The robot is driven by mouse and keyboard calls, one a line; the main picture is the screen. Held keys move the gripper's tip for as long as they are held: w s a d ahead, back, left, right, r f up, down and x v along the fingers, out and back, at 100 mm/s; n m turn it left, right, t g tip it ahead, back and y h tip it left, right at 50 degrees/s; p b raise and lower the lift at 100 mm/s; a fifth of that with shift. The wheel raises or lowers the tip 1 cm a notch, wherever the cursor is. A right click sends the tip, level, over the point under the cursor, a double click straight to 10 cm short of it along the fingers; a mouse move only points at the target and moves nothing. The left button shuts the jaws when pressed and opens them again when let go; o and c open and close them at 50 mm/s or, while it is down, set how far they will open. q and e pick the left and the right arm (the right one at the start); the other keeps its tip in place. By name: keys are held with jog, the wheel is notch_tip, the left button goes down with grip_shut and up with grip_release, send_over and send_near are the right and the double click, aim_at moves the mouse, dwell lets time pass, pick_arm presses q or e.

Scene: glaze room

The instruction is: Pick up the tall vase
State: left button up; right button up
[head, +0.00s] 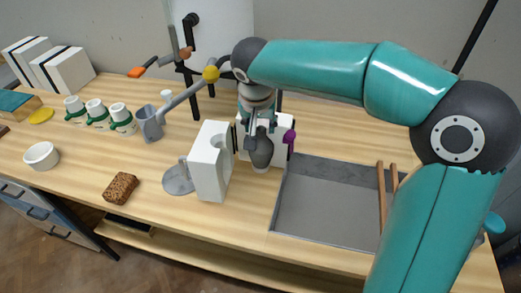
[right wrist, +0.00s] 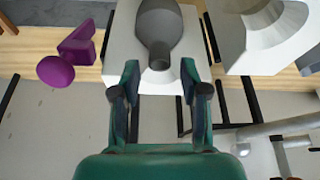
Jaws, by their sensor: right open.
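The tall vase (head: 261,149) is dark grey with a rounded body and narrow neck. My left gripper is not in view.
A white block (head: 210,165) stands close left of the vase, beside a grey disc (head: 178,180). A purple knob (head: 290,137) is close right. A grey tray (head: 325,215) lies to the right. A grey jug (head: 150,124) and a brown sponge (head: 121,188) are further left.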

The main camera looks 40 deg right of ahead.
aim_at(260, 131)
jog(key=x, duration=0.4)
jog(key=shift+f, duration=0.2)
jog(key=shift+c, duration=0.2)
jog(key=c, duration=0.7)
jog(key=shift+r, duration=0.1)
